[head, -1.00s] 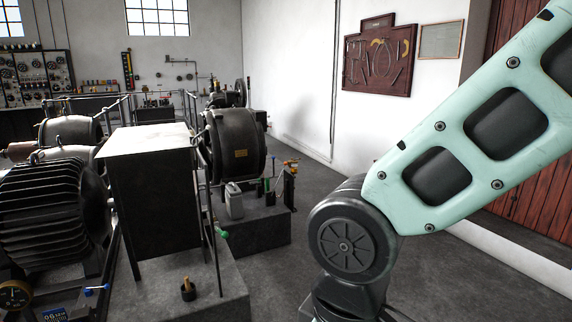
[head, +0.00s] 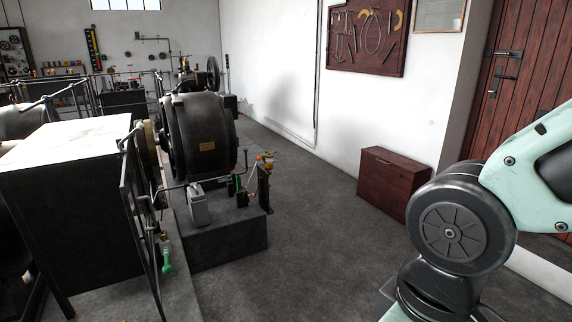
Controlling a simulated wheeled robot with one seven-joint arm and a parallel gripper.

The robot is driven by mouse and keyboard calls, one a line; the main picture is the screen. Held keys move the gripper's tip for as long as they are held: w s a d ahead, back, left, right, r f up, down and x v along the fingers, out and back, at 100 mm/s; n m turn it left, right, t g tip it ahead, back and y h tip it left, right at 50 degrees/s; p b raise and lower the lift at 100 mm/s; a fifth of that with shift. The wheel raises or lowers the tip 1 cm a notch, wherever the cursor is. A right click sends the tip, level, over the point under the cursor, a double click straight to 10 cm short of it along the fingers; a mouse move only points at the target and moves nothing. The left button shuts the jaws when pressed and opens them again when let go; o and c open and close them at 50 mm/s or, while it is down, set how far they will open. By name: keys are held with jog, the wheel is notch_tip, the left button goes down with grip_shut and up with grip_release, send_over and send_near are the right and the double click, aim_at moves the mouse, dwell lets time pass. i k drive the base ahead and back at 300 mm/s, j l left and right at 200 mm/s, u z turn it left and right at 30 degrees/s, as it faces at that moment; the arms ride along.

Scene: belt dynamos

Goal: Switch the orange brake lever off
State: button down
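A small orange-tipped lever (head: 269,156), likely the orange brake lever, stands at the right end of the dark machine's plinth. It is small in the head view, so its exact position is hard to tell. A dark upright post (head: 264,186) is just below it. My arm fills the right side of the view, well to the right of the lever and apart from it. My gripper is out of view.
The black dynamo (head: 201,137) stands on a grey plinth (head: 222,245), with a grey can (head: 198,205) beside it. A boxy dark cabinet (head: 62,205) is at left. A wooden chest (head: 390,181) stands by the wall. The floor (head: 315,235) between is clear.

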aim_at(259, 158)
jog(key=i+l+z, duration=0.1)
jog(key=i+z, duration=0.3)
jog(key=i, duration=1.55)
jog(key=i+l+u, duration=0.2)
jog(key=i+u, duration=0.25)
jog(key=i, duration=0.35)
jog(key=i+l+u, duration=0.45)
jog(key=i, duration=0.3)
jog(key=i+l+u, duration=0.4)
jog(key=i+l, duration=0.25)
jog(key=l, duration=0.1)
